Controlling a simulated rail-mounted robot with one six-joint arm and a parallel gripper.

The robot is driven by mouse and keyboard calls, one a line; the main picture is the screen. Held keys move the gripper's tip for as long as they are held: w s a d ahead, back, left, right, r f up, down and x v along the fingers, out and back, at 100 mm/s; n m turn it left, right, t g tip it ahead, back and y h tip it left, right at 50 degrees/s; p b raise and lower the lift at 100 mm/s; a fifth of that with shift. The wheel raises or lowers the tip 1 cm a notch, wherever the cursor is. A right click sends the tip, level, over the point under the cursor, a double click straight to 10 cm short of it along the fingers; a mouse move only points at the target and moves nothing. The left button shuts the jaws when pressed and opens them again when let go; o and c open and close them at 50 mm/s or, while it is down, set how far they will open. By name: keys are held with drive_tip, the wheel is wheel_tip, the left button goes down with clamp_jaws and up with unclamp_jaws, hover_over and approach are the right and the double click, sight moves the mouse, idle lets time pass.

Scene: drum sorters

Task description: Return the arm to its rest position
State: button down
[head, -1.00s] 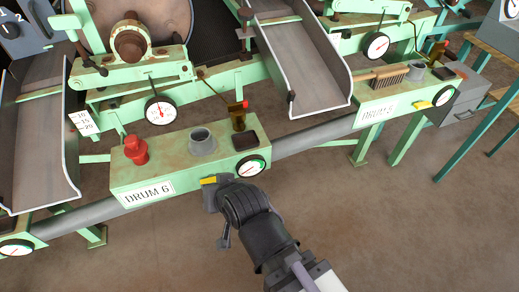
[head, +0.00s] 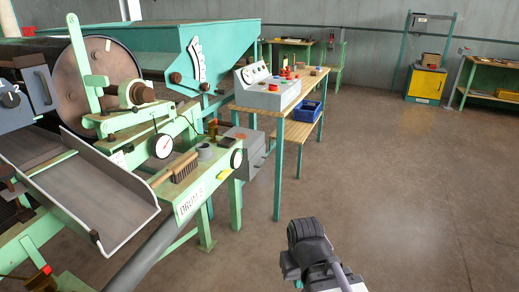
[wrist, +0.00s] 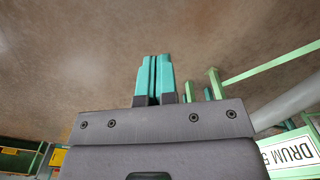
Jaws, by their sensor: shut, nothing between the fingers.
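My gripper shows in the wrist view with its two teal fingers (wrist: 155,62) pressed together and nothing between them. They are over bare brown floor, apart from any machine. In the head view the dark end of my arm (head: 308,240) is low, right of centre, over open floor; the fingertips cannot be made out there.
The green Drum 5 stand (head: 205,182) is to the left, with a brush (head: 177,168) on it. In the wrist view its label (wrist: 292,152) is at lower right. A workbench (head: 282,112) with a blue crate (head: 307,111) stands behind. The floor at right is clear.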

drive_tip(key=d+m, duration=0.3)
drive_tip(key=d, duration=0.6)
wheel_tip(320, 180, up, 24)
drive_tip(key=p, duration=2.4)
drive_tip(key=shift+w+a+n, duration=0.3)
drive_tip(key=shift+w+a, duration=0.1)
drive_tip(key=shift+w, duration=0.05)
drive_tip(key=c, duration=1.8)
unclamp_jaws()
